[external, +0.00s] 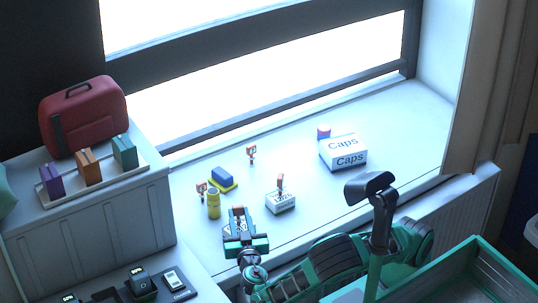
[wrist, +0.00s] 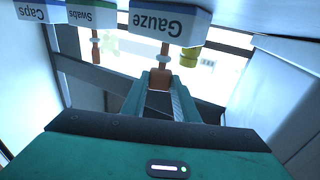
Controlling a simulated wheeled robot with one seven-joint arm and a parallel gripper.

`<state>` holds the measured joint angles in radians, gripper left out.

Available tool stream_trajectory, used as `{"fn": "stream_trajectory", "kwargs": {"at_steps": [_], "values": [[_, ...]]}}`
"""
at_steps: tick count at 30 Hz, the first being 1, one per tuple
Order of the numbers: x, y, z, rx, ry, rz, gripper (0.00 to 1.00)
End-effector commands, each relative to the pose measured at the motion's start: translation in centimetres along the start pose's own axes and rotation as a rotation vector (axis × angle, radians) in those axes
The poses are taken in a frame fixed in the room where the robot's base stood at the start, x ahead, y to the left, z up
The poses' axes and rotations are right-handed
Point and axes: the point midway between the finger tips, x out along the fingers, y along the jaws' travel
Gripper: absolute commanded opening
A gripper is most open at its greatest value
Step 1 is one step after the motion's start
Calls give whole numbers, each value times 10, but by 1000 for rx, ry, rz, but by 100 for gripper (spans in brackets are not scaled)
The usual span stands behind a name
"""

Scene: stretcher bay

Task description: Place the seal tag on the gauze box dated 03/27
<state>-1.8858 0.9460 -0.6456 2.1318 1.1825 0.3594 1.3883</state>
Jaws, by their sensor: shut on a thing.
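My gripper (external: 239,222) is over the front left of the sill in the external view. In the wrist view its two fingers (wrist: 160,82) are shut on the orange-brown end of a small tag (wrist: 163,60) with a pale middle band. The wrist view is upside down. There the tag lines up with the top edge of a white box labelled Gauze (wrist: 166,22); I cannot tell whether they touch. No date is readable. A Swabs box (wrist: 91,16) with a similar orange piece (wrist: 95,45) and a Caps box (wrist: 38,11) stand beside it.
On the sill (external: 395,130) are a large Caps box (external: 343,152), a small white box (external: 281,203) with a reddish piece upright on it, a yellow jar (external: 213,205), a blue-and-yellow block (external: 223,178) and small orange pieces (external: 251,152). A red case (external: 84,115) stands left.

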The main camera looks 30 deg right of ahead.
Motion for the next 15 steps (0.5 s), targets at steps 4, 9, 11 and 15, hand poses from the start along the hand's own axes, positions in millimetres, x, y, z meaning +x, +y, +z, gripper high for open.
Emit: {"fn": "stream_trajectory", "kwargs": {"at_steps": [4, 9, 11, 15], "values": [[0, 0, 0, 0, 0, 0, 3], [0, 0, 1, 0, -1, 0, 46], [0, 0, 1, 0, -1, 0, 46], [0, 0, 1, 0, -1, 0, 46]]}}
